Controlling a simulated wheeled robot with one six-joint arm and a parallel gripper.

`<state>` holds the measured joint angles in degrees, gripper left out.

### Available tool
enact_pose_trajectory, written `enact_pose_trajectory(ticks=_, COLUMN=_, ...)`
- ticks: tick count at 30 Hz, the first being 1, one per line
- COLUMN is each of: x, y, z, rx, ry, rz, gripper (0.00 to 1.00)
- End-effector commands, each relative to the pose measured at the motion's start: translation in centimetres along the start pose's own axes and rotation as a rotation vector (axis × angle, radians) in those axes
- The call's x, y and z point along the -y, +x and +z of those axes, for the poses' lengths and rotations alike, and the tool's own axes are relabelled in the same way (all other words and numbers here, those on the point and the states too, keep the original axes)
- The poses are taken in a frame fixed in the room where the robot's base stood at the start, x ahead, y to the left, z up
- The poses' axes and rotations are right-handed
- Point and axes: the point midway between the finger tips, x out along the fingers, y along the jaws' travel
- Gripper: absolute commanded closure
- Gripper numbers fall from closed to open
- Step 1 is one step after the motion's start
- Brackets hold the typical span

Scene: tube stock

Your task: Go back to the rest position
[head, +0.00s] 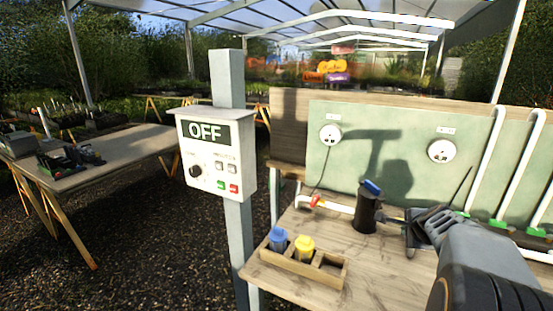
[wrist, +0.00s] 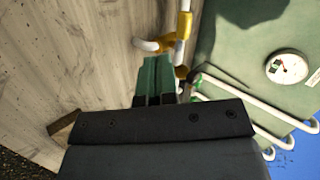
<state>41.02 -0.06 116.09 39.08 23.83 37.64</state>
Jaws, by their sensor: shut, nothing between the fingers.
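My gripper (head: 391,218) is over the workbench at the right of the head view, beside a black cup (head: 366,215) with a blue-topped item in it. I cannot tell from this angle whether it touches the cup. In the wrist view the green fingers of my gripper (wrist: 158,66) lie side by side, closed, with nothing seen between them. My grey forearm covers the bench's right part.
A wooden rack (head: 290,267) holds a blue-capped and a yellow-capped item. A white pipe with a red-handled valve (head: 316,201) lies behind. A green panel (head: 345,145) with gauges and white pipes (head: 483,160) backs the bench. An OFF control box (head: 213,150) stands left.

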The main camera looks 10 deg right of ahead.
Motion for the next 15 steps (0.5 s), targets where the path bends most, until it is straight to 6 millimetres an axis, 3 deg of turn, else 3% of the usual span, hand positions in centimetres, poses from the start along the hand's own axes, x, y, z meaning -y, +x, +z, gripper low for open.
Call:
enact_pose_trajectory(ticks=2, x=-1.1, y=0.1, z=0.5, rx=0.029, ry=-0.106, rz=0.045, gripper=1.00)
enact_pose_trajectory(ticks=5, x=-5.3, y=-0.5, z=2.5, rx=0.118, ry=-0.370, rz=0.177, gripper=1.00)
enact_pose_trajectory(ticks=8, x=-8.7, y=-3.1, z=7.1, rx=0.254, ry=-0.718, rz=0.279, gripper=1.00)
enact_pose_trajectory(ticks=12, x=-13.2, y=-8.1, z=13.3, rx=0.441, ry=-1.214, rz=0.365, gripper=1.00)
enact_pose_trajectory(ticks=15, x=-15.6, y=-11.3, z=16.1, rx=0.524, ry=-1.497, rz=0.380, gripper=1.00)
